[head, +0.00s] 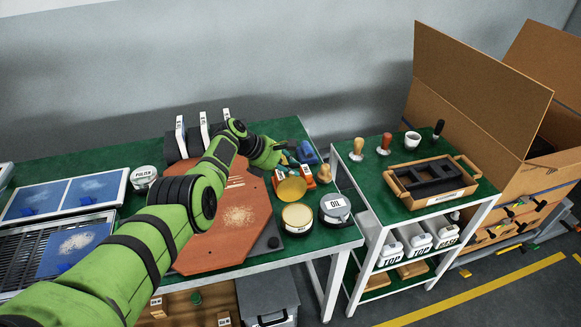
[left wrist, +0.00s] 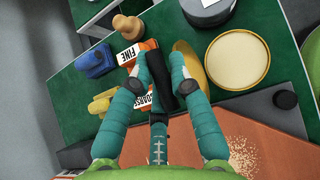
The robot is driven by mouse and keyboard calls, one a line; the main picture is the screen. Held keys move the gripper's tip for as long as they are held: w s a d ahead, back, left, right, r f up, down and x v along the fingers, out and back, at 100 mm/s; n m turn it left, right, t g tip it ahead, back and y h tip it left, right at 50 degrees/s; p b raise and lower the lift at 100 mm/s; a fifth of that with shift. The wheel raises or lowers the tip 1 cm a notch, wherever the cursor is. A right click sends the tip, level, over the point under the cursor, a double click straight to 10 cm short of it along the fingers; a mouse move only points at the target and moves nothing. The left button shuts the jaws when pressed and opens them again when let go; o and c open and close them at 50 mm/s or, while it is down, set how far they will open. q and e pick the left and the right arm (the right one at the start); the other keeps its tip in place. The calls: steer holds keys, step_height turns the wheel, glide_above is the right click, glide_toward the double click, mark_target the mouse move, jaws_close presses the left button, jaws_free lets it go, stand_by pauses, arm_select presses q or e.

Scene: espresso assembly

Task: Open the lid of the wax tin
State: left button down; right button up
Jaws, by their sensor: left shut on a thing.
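The wax tin (head: 297,217) stands on the green table near its front right, its round pale fill in plain sight. It also shows in the left wrist view (left wrist: 237,61). Its gold lid (head: 291,188) is off the opening and tilted up at the tin's far left side; it shows partly behind a finger in the left wrist view (left wrist: 191,62). My left gripper (head: 283,158) is beyond the lid. In the left wrist view its teal fingers (left wrist: 154,75) are closed about a black piece by the lid, seemingly its handle; the join is hidden. My right gripper is not in view.
A grey OIL tin (head: 335,208) stands close right of the wax tin. Orange FINE and COARSE blocks (left wrist: 129,53), a blue piece (left wrist: 95,60) and a wooden knob (left wrist: 128,26) crowd the gripper. A POLISH tin (head: 144,178) is left; a brown board (head: 215,245) lies under my arm.

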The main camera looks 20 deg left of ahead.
arm_select(q)
steer(key=shift+a+f, duration=0.1)
steer(key=shift+f, duration=0.05)
steer(key=c, duration=1.1)
jaws_free()
steer(key=shift+w+a+f, duration=0.1)
steer(key=shift+w, duration=0.1)
steer(key=v, duration=1.2)
steer(key=shift+a, duration=0.1)
